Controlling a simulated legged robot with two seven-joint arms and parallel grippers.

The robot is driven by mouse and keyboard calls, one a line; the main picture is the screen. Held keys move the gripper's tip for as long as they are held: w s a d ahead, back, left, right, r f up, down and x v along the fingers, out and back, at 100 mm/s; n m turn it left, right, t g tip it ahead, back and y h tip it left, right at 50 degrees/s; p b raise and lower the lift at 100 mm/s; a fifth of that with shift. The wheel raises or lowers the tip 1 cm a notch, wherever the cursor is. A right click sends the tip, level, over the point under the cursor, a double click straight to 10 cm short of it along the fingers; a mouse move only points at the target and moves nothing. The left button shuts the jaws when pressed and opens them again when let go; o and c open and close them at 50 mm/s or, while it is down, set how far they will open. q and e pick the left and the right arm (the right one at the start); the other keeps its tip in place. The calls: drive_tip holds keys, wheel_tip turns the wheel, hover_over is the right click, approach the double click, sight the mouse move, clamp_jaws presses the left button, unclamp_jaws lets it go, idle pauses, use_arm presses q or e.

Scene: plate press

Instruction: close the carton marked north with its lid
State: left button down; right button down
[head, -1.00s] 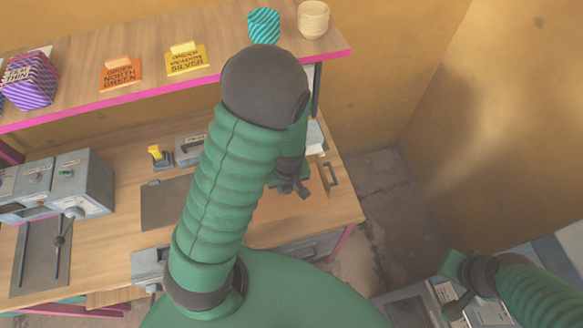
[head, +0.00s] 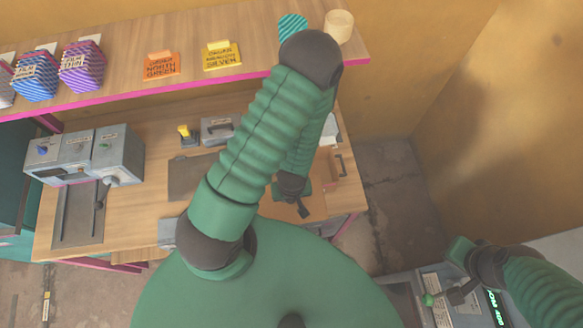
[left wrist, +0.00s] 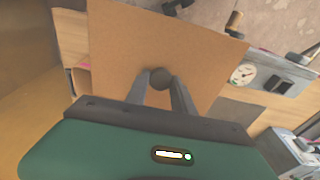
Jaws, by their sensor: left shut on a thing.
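My left gripper (head: 301,207) is over the right end of the workbench. It is shut on the dark knob (left wrist: 160,74) of a flat brown lid (left wrist: 205,55); the lid also shows in the head view (head: 316,203), partly behind my arm. Tan box-like edges (left wrist: 80,60) show beside the lid in the left wrist view; I cannot tell whether the lid touches them. No carton marking is readable. My right gripper (head: 458,293) is at the lower right, by a grey machine; its jaws are too unclear to judge.
The shelf holds patterned boxes (head: 82,67), an orange order card (head: 161,66), a yellow order card (head: 222,56), a teal striped cup (head: 292,27) and a pale cup (head: 339,26). A grey press (head: 85,155) stands left on the bench (head: 140,215). A dial gauge (left wrist: 243,74) shows near the lid.

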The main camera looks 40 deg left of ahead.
use_arm(q)
drive_tip(key=w, duration=0.2)
drive_tip(key=w+a+b, duration=0.1)
drive_tip(key=w, duration=0.2)
drive_tip(key=w+a, duration=0.1)
drive_tip(key=w, duration=0.2)
drive_tip(key=shift+w+a+f+b, duration=0.1)
drive_tip(key=shift+a+f+b, duration=0.1)
drive_tip(key=shift+b, duration=0.1)
drive_tip(key=w+a+r+b, duration=0.1)
drive_tip(key=w+a+r, duration=0.2)
drive_tip(key=w, duration=0.4)
wheel_tip(320, 180, down, 6)
drive_tip(key=b, duration=0.5)
drive_tip(key=shift+d+f, duration=0.25)
drive_tip(key=shift+f+b, duration=0.45)
drive_tip(key=shift+f, duration=0.05)
idle(0.7)
drive_tip(key=c, duration=0.5)
unclamp_jaws()
drive_tip(key=shift+s, duration=0.1)
